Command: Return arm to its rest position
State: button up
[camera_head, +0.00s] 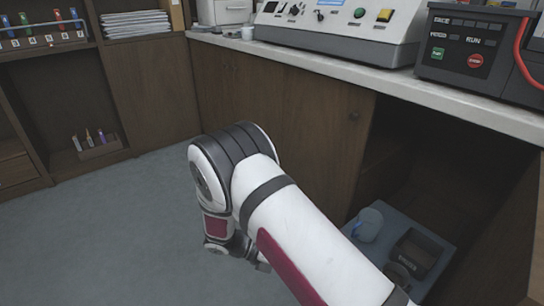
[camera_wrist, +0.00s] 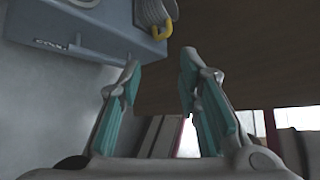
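My arm is bent in the head view, rising from the lower right to an elbow and dropping towards the floor in front of the cabinet. My gripper shows in the wrist view (camera_wrist: 161,62) with its two teal-padded fingers spread apart and nothing between them. In the head view the gripper is mostly hidden behind my arm. It hangs low, left of the open cabinet bay.
A long counter (camera_head: 430,93) carries a grey control console (camera_head: 340,30) and a dark machine (camera_head: 470,50) with green and red buttons. Below, a blue-grey tray (camera_head: 433,287) holds a blue mug (camera_head: 368,225) and a dark box (camera_head: 415,250). Floor at left is clear.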

jog(key=s+d+r+m+g+y, duration=0.1)
jog(key=s+d+r+m+y, duration=0.15)
jog(key=r+m, duration=0.45)
jog(key=s+d+r+m+g+y, duration=0.1)
jog(key=s+d+r+m+y, duration=0.15)
jog(key=r, duration=0.85)
jog(key=s+d+r+m+g+y, duration=0.1)
jog(key=s+d+r+m+y, duration=0.1)
jog(key=s+d+r+m, duration=0.5)
jog(key=s+a+r+m+t+y, duration=0.1)
jog(key=s+r+m+t+y, duration=0.2)
jog(key=s+m, duration=0.5)
jog(key=s+a+r+m+t+y, duration=0.1)
jog(key=s+r+m+y, duration=0.3)
jog(key=s, duration=0.6)
notch_tip(320, 180, up, 39)
jog(key=t+p, duration=0.4)
jog(key=p, duration=3.2)
jog(key=shift+d+m+h+p, duration=0.3)
jog(key=shift+d+m+h, duration=0.05)
jog(key=shift+m+h, duration=0.1)
